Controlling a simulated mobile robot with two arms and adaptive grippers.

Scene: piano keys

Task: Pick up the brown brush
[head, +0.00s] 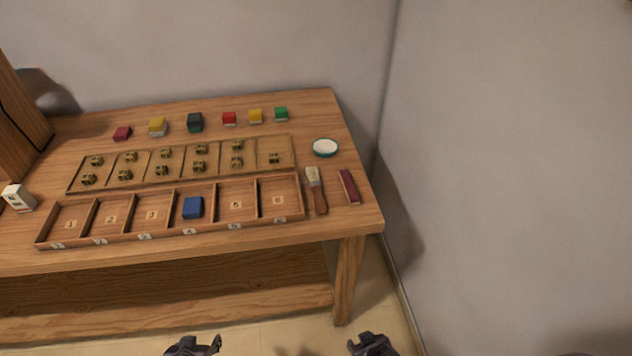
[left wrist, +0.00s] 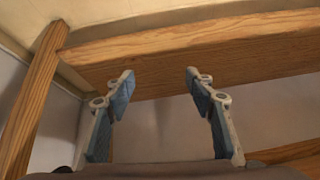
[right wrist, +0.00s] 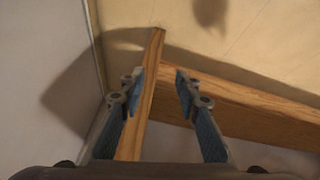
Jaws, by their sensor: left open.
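The brown brush (head: 319,201) lies on the right part of the wooden table in the head view, its pale bristles pointing to the back and its brown handle to the front. It lies between the numbered tray and a dark red bar. My left gripper (head: 193,345) is at the bottom edge of the head view, in front of the table and apart from the brush. In the left wrist view its fingers (left wrist: 160,78) are spread and empty. My right gripper (head: 372,345) is at the bottom right of the head view. In the right wrist view its fingers (right wrist: 158,75) are apart and empty.
The numbered tray (head: 150,237) holds a blue block (head: 193,207). The dark red bar (head: 349,187) lies right of the brush, and a round white-topped dish (head: 325,147) behind it. Several coloured blocks stand at the back. A wall (head: 500,180) rises right of the table (head: 357,219).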

